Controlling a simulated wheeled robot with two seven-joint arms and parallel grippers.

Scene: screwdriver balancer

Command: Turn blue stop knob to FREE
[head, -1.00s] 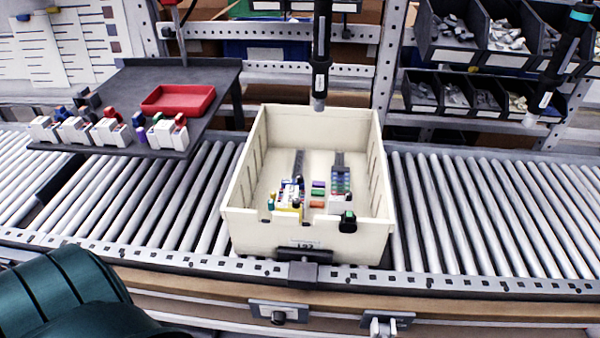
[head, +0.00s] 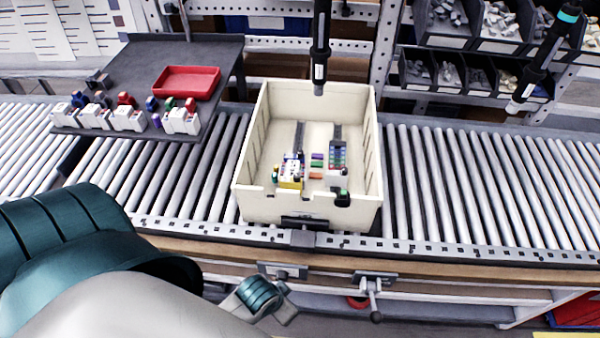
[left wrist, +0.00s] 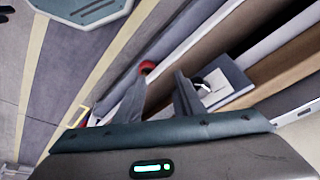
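No knob in view is clearly blue, and no FREE marking is readable. Two metal plates sit on the conveyor's front edge in the head view. The left plate (head: 283,271) carries a small dark knob and is partly behind my left gripper. The right plate (head: 374,281) carries a grey lever-like handle (head: 374,300) pointing down. My left gripper (head: 268,306) is just below the left plate. In the left wrist view its two fingers (left wrist: 160,84) stand apart with nothing between them. A plate with a pale handle (left wrist: 211,86) lies just right of the fingers. My right gripper is out of view.
A cream crate (head: 255,207) with small coloured parts stands on the roller conveyor (head: 440,190). A dark tray table (head: 125,78) holds a red tray (head: 187,82) and several white blocks. A black tool (head: 319,55) hangs above the crate. A red object (head: 357,302) shows below the conveyor.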

